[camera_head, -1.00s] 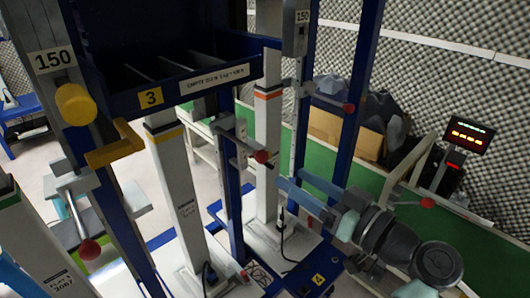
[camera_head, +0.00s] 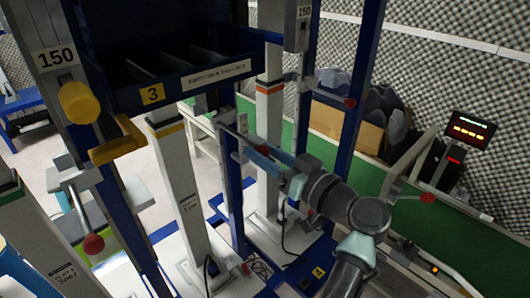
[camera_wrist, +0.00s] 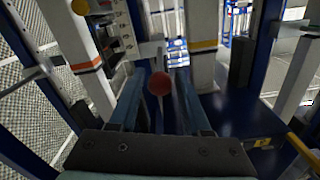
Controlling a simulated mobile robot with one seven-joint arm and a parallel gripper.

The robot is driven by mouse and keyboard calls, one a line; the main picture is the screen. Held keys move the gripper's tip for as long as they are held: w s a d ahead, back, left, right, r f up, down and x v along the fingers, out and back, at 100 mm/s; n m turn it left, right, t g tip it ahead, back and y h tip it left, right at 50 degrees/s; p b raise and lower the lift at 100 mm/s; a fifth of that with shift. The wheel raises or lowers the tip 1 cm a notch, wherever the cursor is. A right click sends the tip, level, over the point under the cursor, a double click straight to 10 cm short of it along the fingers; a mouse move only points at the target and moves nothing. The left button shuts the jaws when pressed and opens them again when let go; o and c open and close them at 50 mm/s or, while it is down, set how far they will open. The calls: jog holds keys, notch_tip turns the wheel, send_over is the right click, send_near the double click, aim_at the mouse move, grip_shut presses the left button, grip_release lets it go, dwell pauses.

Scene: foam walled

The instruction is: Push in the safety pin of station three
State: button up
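A blue bin (camera_head: 190,92) carries a yellow plate with the number 3 (camera_head: 151,94). A lever with a red ball (camera_wrist: 160,84) is beside the blue post under the bin's right end. My gripper (camera_head: 254,150) is at this lever in the head view, where it mostly hides the ball. In the wrist view its two blue fingers are apart, with the ball in the gap between them; I cannot tell whether they touch it. A yellow knob (camera_head: 79,103) sits on the left post under a 150 label. I cannot tell which part is the safety pin.
Another red-ball lever (camera_head: 92,243) hangs at the lower left, near a yellow bracket (camera_head: 118,149). A white post with an orange band (camera_head: 269,90) stands behind my gripper. A white post with a yellow band (camera_head: 177,185) is left of it. A lit display (camera_head: 470,130) stands right.

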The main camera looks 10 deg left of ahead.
grip_shut()
dwell(1.1)
